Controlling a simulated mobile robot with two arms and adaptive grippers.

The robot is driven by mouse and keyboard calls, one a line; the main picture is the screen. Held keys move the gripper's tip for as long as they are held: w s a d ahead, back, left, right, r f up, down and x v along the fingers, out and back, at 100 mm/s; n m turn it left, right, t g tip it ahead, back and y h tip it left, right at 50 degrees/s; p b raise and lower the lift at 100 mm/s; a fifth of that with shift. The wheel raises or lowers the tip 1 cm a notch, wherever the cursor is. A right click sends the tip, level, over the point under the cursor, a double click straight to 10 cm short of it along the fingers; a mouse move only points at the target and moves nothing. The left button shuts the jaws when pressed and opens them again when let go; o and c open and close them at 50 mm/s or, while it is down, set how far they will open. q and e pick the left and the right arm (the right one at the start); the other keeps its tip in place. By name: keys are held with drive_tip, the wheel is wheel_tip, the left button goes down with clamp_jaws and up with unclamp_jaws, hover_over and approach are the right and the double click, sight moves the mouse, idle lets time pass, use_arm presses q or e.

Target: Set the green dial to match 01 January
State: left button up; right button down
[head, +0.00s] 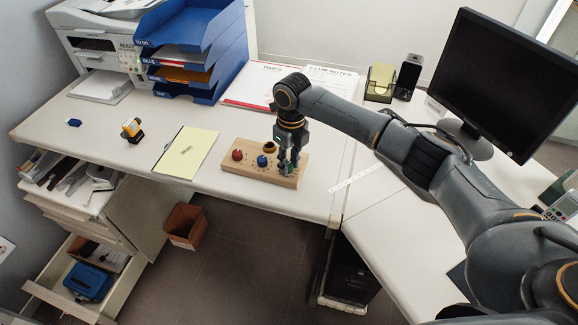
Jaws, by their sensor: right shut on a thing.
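A wooden dial board (232,166) lies near the front edge of the white desk. It carries a red dial (237,155), a blue dial (262,161) and a dark, yellowish round piece (269,147) behind them. My right gripper (287,168) points down at the right end of the board and is shut on the green dial, which is mostly hidden by the fingers. The dial's marks are too small to read. A yellow notepad (187,152) lies left of the board; its writing is too small to read. My left gripper is not in view.
Blue stacked trays (215,45) and a printer (105,45) stand at the back left. A yellow-black tape-like item (132,129) and small blue item (74,122) lie on the left desk. A monitor (505,85) stands right. A drawer (48,277) is open below.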

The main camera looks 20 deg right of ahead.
sight(290, 164)
idle(0.3)
drive_tip(key=c, duration=1.1)
unclamp_jaws()
drive_tip(key=shift+o, duration=0.2)
wheel_tip(290, 164, up, 12)
drive_tip(key=shift+w+d, duration=0.15)
drive_tip(key=shift+d, duration=0.1)
